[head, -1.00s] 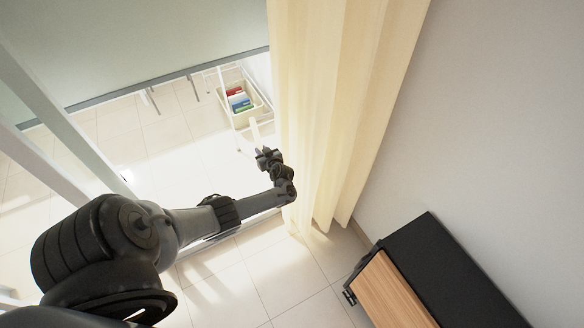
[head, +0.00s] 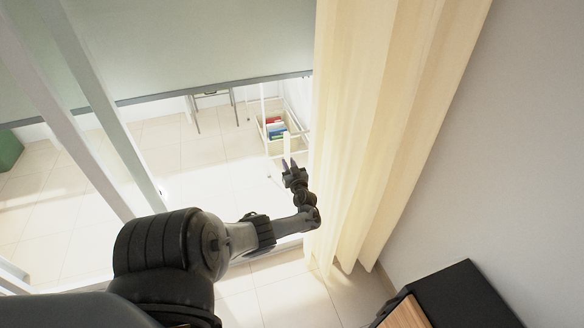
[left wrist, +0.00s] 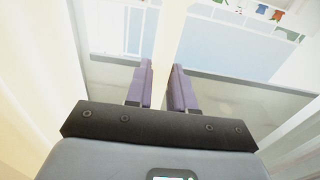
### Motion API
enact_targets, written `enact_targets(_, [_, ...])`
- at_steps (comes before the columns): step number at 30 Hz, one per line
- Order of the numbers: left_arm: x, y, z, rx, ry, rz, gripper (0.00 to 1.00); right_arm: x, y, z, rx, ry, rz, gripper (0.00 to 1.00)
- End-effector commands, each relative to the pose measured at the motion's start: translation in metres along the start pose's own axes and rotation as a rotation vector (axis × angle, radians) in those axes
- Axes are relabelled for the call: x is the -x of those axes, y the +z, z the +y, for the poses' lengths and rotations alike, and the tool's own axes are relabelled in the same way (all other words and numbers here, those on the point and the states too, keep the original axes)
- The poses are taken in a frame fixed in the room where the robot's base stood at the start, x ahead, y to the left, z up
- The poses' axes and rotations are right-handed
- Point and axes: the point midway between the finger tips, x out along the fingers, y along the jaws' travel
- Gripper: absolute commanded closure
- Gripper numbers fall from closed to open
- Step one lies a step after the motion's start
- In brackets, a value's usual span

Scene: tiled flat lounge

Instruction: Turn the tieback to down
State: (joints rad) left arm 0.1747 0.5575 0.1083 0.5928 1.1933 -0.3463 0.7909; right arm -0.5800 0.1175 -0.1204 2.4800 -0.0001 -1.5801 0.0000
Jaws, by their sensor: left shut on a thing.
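The tieback appears as a pale cream strip (head: 288,145) beside the left edge of the cream curtain (head: 365,130). In the head view it points upward from my left gripper (head: 290,166). In the left wrist view the strip (left wrist: 166,35) runs down between the two purple-grey fingers of my left gripper (left wrist: 161,80), which is shut on it. The fingers hide part of the strip, and where it joins the wall or curtain is not clear. My right gripper is not in view.
A glass door frame (head: 105,110) stands at the left. Behind the glass is a white rack with a bin (head: 268,132) of coloured items. A black and wood cabinet (head: 455,300) stands at the lower right. Tiled floor (head: 285,285) is clear below my arm.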

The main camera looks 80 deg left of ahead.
Motion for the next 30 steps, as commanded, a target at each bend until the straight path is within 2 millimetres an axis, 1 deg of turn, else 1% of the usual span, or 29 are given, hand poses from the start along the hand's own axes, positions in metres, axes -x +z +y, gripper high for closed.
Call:
enact_targets(1, [0.000, 0.004, -0.001, -0.006, 0.002, -0.007, 1.00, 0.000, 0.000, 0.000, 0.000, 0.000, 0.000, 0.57])
enact_targets(4, [0.000, 0.004, -0.001, -0.006, 0.002, -0.007, 1.00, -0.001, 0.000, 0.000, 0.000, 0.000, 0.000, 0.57])
enact_targets(5, [0.000, 0.004, -0.001, -0.006, 0.002, -0.008, 0.74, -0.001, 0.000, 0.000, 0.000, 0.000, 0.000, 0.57])
enact_targets(9, [0.000, 0.003, 0.000, -0.005, 0.002, -0.006, 0.53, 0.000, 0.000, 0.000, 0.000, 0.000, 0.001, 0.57])
enact_targets(10, [0.000, 0.003, 0.000, -0.004, 0.002, -0.005, 0.51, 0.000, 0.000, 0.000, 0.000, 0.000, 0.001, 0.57])
enact_targets(18, [0.001, 0.002, 0.000, -0.003, 0.002, -0.004, 0.51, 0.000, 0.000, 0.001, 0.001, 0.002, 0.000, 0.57])
enact_targets(22, [0.007, 0.001, 0.000, -0.003, 0.002, -0.005, 0.51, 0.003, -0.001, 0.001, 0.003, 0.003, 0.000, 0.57])
enact_targets(26, [0.022, 0.001, 0.001, -0.002, 0.003, -0.006, 0.51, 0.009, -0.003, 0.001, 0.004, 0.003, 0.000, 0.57])
enact_targets(30, [0.046, 0.001, 0.000, -0.002, 0.003, -0.006, 0.51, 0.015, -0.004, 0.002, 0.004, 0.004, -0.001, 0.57])
